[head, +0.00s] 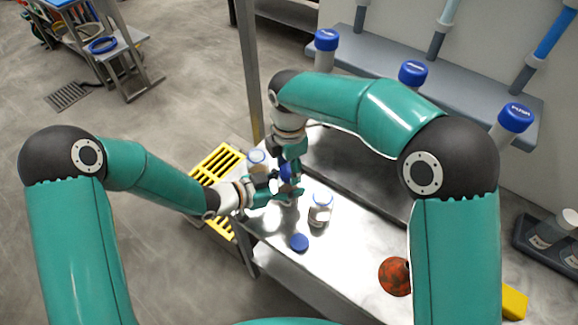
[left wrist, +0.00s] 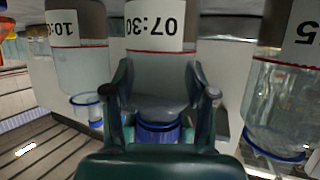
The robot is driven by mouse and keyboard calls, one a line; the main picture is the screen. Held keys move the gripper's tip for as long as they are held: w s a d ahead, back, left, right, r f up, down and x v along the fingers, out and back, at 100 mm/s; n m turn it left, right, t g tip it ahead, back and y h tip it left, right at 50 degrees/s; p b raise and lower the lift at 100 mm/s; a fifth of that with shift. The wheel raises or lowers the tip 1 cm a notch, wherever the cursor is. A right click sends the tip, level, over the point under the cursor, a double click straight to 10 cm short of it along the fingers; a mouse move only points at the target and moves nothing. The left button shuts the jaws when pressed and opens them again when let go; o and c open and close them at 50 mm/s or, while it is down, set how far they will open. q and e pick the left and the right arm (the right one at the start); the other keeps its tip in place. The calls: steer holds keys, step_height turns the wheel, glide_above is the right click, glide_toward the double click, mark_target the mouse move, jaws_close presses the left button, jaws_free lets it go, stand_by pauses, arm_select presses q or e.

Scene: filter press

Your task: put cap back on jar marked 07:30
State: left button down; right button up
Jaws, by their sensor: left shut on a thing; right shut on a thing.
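The jar marked 07:30 (left wrist: 155,70) fills the middle of the left wrist view, with a white label, a red line and clear glass. My left gripper (left wrist: 160,100) is shut around it, one finger on each side. In the head view my left gripper (head: 275,194) is at the bench's left end, and the jar there is mostly hidden. My right gripper (head: 288,168) is right above it, shut on a blue cap (head: 286,173). I cannot tell whether the cap touches the jar.
Another jar (head: 320,209) stands to the right on the metal bench (head: 330,255), and one (head: 257,160) behind at left. A loose blue cap (head: 299,242) lies near the front edge. A red-brown disc (head: 395,276) lies farther right. Blue-topped filter units (head: 411,75) line the back shelf.

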steer(key=m, duration=0.5)
steer(key=shift+m, duration=0.3)
steer(key=m, duration=0.4)
steer(key=shift+a, duration=0.1)
steer(key=m, duration=0.6)
steer(key=shift+f+m, duration=0.1)
steer(key=shift+m, duration=0.3)
steer(key=m, duration=0.4)
steer(key=shift+m, duration=0.3)
steer(key=o, duration=1.4)
steer(key=shift+c, duration=0.2)
step_height(320, 180, up, 12)
steer(key=shift+w, duration=0.1)
